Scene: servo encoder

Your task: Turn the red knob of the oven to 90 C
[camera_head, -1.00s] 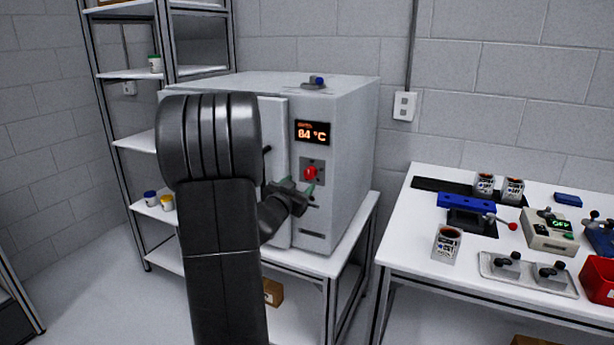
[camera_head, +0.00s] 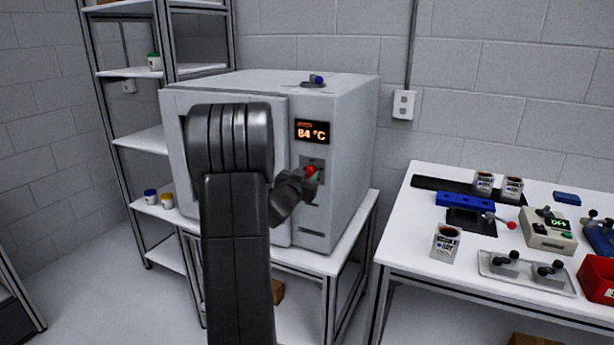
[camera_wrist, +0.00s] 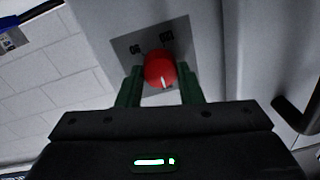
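The oven (camera_head: 345,130) is a light grey box on a white stand, and its display (camera_head: 312,131) reads 84 °C. The red knob (camera_head: 310,171) sits on a grey plate below the display. In the wrist view, the red knob (camera_wrist: 160,69) has a white mark pointing toward the gripper side. My gripper (camera_wrist: 160,82) is open, with one green finger on each side of the knob and what looks like a narrow gap at each side. In the head view my gripper (camera_head: 309,178) is at the knob, its fingers partly hidden.
The oven door handle (camera_wrist: 297,117) is close at the right in the wrist view. A white table (camera_head: 405,250) with cans, a tray and small devices stands to the right. A shelf (camera_head: 140,139) stands at the left. A blue-topped item (camera_head: 316,81) lies on the oven.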

